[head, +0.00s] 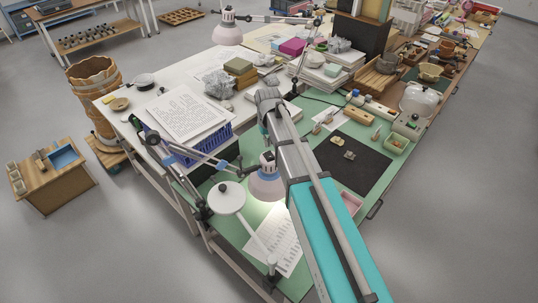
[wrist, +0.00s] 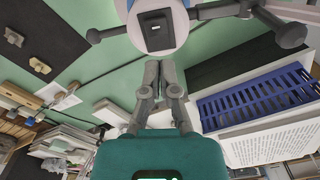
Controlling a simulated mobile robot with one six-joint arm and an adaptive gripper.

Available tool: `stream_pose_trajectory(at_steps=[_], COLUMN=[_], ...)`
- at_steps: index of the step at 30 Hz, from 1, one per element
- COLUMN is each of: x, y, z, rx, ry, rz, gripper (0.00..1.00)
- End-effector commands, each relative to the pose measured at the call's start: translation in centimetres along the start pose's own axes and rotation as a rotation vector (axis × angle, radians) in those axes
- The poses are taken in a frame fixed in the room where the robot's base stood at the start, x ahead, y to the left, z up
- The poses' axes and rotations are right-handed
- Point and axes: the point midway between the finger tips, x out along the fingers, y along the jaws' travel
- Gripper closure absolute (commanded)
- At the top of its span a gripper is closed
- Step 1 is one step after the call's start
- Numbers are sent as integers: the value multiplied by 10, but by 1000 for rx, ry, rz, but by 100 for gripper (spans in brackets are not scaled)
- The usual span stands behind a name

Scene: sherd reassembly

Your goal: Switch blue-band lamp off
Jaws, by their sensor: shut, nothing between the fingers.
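Contact cannot be told. In the head view my arm hides the gripper.
A blue basket (wrist: 255,98) with papers lies near, at right in the wrist view. A dark mat (head: 352,166) holds sherds. Another pinkish lamp (head: 227,30) stands at the back.

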Motion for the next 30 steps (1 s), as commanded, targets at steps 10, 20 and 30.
stream_pose_trajectory(at_steps=[10, 20, 30], x=[4, 7, 11], y=[0, 0, 0], z=[0, 0, 0], rx=[0, 0, 1], ry=[0, 0, 0], rz=[0, 0, 0], gripper=[100, 100, 100])
